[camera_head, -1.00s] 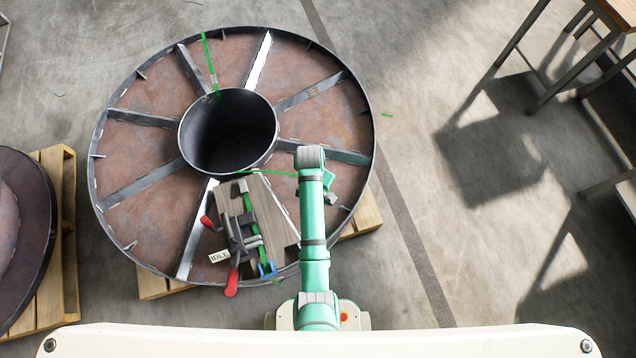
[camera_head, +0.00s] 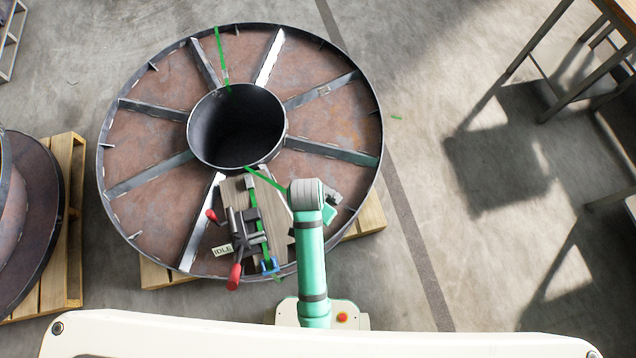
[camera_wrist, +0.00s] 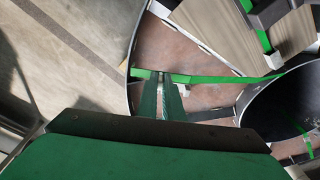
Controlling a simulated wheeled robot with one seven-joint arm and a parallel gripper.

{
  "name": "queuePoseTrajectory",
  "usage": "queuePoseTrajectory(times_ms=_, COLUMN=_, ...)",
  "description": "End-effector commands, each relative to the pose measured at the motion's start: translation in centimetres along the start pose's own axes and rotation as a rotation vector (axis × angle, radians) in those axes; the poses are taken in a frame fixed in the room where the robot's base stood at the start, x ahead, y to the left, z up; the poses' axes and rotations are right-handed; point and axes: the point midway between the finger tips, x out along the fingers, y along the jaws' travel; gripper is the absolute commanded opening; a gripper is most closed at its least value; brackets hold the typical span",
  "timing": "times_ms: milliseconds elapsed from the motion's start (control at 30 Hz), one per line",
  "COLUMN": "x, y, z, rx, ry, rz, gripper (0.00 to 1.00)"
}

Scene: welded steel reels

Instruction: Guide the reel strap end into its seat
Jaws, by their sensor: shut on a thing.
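The green strap (camera_head: 264,181) runs from the rim of the reel's central hub (camera_head: 270,125) down and right to my gripper. In the wrist view the strap (camera_wrist: 215,79) is drawn out to the left, and my gripper (camera_wrist: 165,78) is shut on its end. The steel reel (camera_head: 155,125) lies flat, and my gripper is over its lower right part. A tensioner with red handles (camera_head: 246,232) sits on a wooden board (camera_head: 277,205) with a green strap length through it and a blue clip (camera_head: 269,266). The seat cannot be picked out with certainty.
An IDLE tag (camera_head: 222,250) lies by the tensioner. Steel spokes (camera_head: 335,151) divide the reel, which rests on a pallet (camera_head: 372,212). Another reel on a pallet (camera_head: 72,200) stands left. A table (camera_head: 615,15) is at upper right. Floor to the right is mostly clear.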

Motion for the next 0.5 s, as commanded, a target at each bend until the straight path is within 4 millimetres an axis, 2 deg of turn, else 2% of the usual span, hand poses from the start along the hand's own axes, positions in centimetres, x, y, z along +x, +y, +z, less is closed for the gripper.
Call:
queuePoseTrajectory(times_ms=367, x=0.0, y=0.0, z=-0.1, rx=0.0, ry=0.0, rz=0.0, gripper=0.0)
queuePoseTrajectory(times_ms=500, x=0.7, y=-0.5, z=-1.0, rx=0.001, ry=0.001, rz=0.001, gripper=0.0)
